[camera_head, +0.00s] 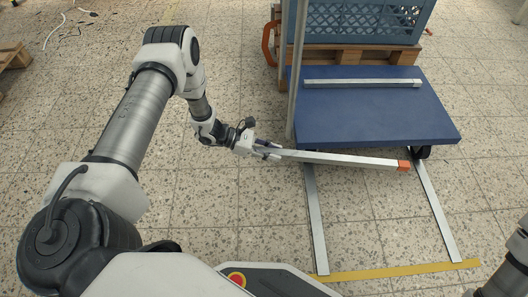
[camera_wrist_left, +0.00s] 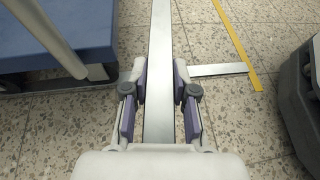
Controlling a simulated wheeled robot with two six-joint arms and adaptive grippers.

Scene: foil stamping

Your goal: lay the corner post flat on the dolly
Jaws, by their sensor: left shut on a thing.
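The corner post (camera_head: 345,159) is a long pale metal bar with an orange end (camera_head: 404,166). My left gripper (camera_head: 270,150) is shut on its left end, and the post points right, roughly level, in front of the dolly's near edge in the head view. In the left wrist view the post (camera_wrist_left: 159,75) runs between the two fingers of the left gripper (camera_wrist_left: 160,88). The dolly (camera_head: 375,118) has a flat blue deck and an upright grey pole (camera_head: 297,75) at its left. The dolly (camera_wrist_left: 75,25) also shows at the left wrist view's left. My right gripper is not in view.
Another metal bar (camera_head: 362,83) lies on the deck's far part; the nearer deck is bare. Two flat metal strips (camera_head: 316,220) (camera_head: 438,210) lie on the floor up to a yellow line (camera_head: 400,271). A blue crate (camera_head: 355,22) on a wooden pallet stands behind the dolly.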

